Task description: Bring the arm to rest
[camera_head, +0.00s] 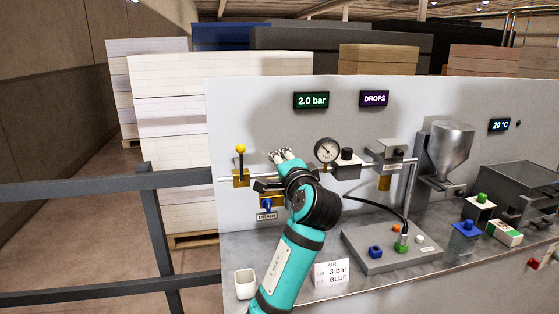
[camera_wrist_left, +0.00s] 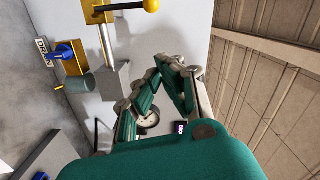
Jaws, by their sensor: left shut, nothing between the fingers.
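My left arm is teal with black joints and reaches up from the bottom middle of the head view. Its gripper (camera_head: 284,155) is raised in front of the grey panel, right of the yellow-handled valve (camera_head: 241,168) and left of the pressure gauge (camera_head: 327,151). In the left wrist view the fingers of the gripper (camera_wrist_left: 170,64) come together at the tips, with nothing held between them. The wrist partly covers the pipe and the fitting above the drain label (camera_head: 266,216). My right gripper is not in view.
A blue drain knob (camera_head: 267,206) sits close left of the wrist. A white cup (camera_head: 245,284) and a sign card (camera_head: 332,272) stand on the counter beside the arm. A grey plate with coloured knobs (camera_head: 379,262) lies to the right. A dark railing (camera_head: 150,182) runs at left.

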